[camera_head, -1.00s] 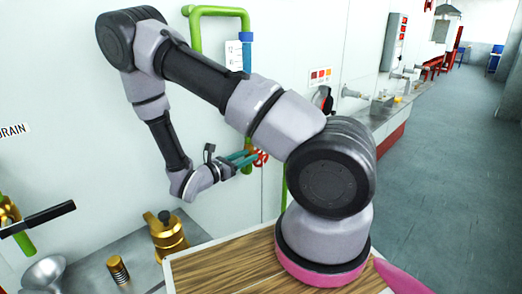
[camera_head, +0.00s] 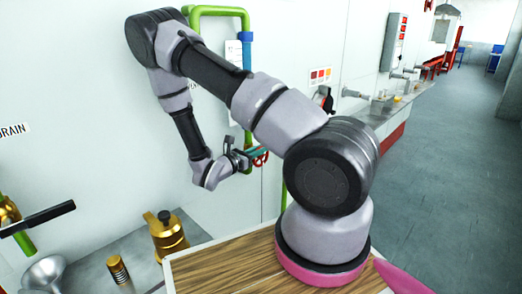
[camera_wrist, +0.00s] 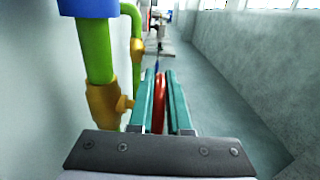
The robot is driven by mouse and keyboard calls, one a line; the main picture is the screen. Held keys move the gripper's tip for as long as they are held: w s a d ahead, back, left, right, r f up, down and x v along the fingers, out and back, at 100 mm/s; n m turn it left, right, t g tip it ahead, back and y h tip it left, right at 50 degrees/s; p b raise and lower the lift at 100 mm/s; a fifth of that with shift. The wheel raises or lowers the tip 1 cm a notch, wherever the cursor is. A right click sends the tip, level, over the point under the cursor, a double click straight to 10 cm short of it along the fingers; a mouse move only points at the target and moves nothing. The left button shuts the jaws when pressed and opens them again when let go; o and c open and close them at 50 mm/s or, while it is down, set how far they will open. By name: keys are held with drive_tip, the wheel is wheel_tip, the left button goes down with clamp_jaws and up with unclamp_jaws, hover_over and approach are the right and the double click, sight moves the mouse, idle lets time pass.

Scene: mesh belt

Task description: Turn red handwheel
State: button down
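The red handwheel (camera_wrist: 159,104) shows edge-on in the wrist view, its rim between the two teal fingers of my gripper (camera_wrist: 160,98). The fingers lie close along both sides of the rim, with little gap, and look shut on it. In the head view, my gripper (camera_head: 256,153) reaches the handwheel (camera_head: 262,159) from the left, and the fingers cover part of it. The wheel sits beside a brass valve body (camera_wrist: 104,106) on a green pipe (camera_wrist: 95,52).
A blue collar (camera_wrist: 88,7) tops the green pipe in the wrist view. A second green pipe (camera_head: 284,188) runs down the white wall. A brass pot (camera_head: 167,232) and a funnel (camera_head: 45,272) stand on the counter. Open floor lies at right.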

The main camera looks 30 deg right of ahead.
drive_tip(key=shift+a+f, duration=0.1)
drive_tip(key=shift+s+a+t+h, duration=0.15)
drive_tip(key=shift+t+h, duration=0.15)
drive_tip(key=shift+h, duration=0.4)
drive_tip(key=c, duration=0.9)
unclamp_jaws()
drive_tip(key=shift+o, duration=0.2)
drive_tip(key=v, duration=0.7)
drive_tip(key=shift+a, duration=0.25)
